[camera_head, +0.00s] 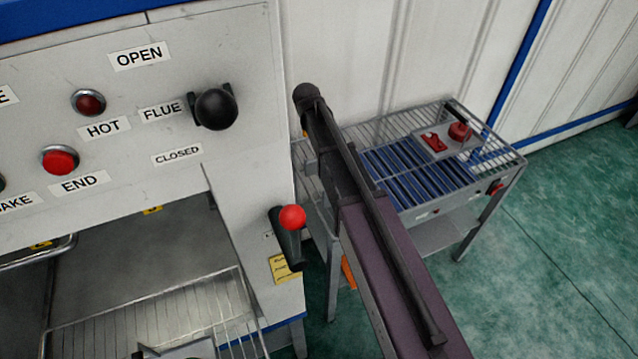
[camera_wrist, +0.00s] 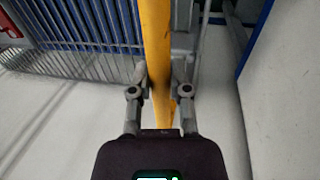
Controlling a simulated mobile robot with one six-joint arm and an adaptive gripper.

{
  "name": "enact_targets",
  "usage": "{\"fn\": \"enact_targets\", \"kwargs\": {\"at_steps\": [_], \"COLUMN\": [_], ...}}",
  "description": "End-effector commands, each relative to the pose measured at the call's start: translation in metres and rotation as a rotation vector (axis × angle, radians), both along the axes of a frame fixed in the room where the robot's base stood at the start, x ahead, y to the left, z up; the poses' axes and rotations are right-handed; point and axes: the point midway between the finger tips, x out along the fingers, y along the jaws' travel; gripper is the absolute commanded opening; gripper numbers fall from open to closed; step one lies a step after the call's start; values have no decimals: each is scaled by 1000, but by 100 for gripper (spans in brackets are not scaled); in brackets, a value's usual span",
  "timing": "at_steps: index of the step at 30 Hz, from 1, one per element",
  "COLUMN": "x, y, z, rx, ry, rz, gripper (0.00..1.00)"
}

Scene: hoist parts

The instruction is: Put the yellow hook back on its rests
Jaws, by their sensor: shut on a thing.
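The yellow hook shows in the wrist view as a long straight yellow bar (camera_wrist: 156,40), running from the top edge down between my fingers. My gripper (camera_wrist: 160,90) is shut on this bar, with one grey finger on each side. The hook's ends are out of the wrist view. In the head view my arm hides the gripper and most of the hook. An orange piece (camera_head: 348,273) shows beside my arm there; I cannot tell whether it is part of the hook. I cannot make out the rests clearly in either view.
A wire-railed roller table (camera_head: 472,178) stands behind my arm, with a red-knobbed box (camera_head: 447,139) on it. A grey control panel (camera_head: 240,60) with a red-tipped lever (camera_head: 291,217) is close on the left. Green floor (camera_head: 560,240) is clear at right.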

Motion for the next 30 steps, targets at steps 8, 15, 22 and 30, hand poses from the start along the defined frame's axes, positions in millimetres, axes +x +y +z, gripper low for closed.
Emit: {"fn": "enact_targets", "kwargs": {"at_steps": [8, 15, 22, 30], "x": [0, 0, 0, 0], "y": [0, 1, 1, 1], "z": [-3, -20, -43, -61], "rx": [0, 0, 0, 0], "ry": [0, 0, -1, -1], "rz": [1, 1, 2, 2], "gripper": [0, 0, 0, 0]}}
